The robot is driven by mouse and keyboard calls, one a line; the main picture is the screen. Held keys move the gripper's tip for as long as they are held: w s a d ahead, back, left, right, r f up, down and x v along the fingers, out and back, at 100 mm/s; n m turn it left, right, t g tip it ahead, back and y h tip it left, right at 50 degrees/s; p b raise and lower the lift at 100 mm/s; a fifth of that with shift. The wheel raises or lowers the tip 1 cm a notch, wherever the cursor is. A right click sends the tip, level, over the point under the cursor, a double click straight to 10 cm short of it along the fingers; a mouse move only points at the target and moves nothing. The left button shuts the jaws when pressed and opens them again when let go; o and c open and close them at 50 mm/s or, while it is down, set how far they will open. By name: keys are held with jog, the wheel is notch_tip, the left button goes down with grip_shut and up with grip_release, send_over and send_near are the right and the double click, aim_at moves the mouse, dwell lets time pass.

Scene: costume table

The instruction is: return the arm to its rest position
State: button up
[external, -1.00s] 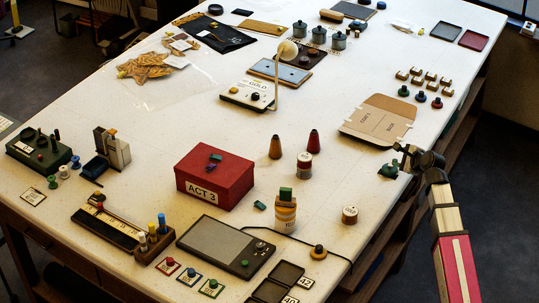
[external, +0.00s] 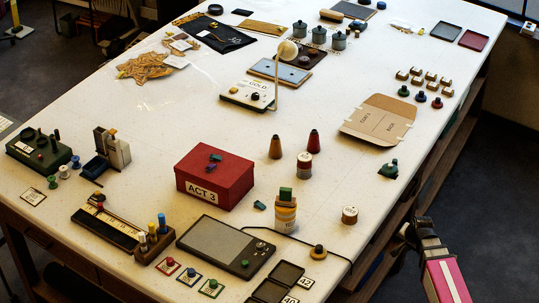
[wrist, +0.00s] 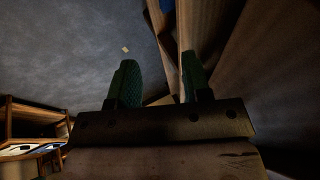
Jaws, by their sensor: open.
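My gripper (external: 404,232) is off the right edge of the white table (external: 345,165) in the external view, beside the table's side and apart from it. In the wrist view its two green fingers (wrist: 158,85) stand apart with nothing between them. Past them I see the dark floor and the wooden side of the table. My arm reaches in from the lower right corner of the external view. A small dark green object (external: 388,169) lies on the table near the right edge, clear of the gripper.
The table's right edge, with wooden shelves (external: 400,215) below it, is close to my gripper. An open cardboard folder (external: 378,121) lies near that edge. A red box (external: 214,178) and many small props cover the table. The floor (external: 500,190) at right is clear.

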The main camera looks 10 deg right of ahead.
jog(key=s+a+f+n+g, duration=0.2)
jog(key=s+a+f+n, duration=0.1)
jog(key=s+f, duration=0.3)
jog(key=s+a+f+n+g, duration=0.3)
jog(key=s+a+f+n, duration=0.1)
jog(key=s+f+n, duration=0.2)
jog(key=shift+s+f+h, duration=0.3)
jog(key=shift+s+f, duration=0.45)
jog(key=shift+s, duration=0.4)
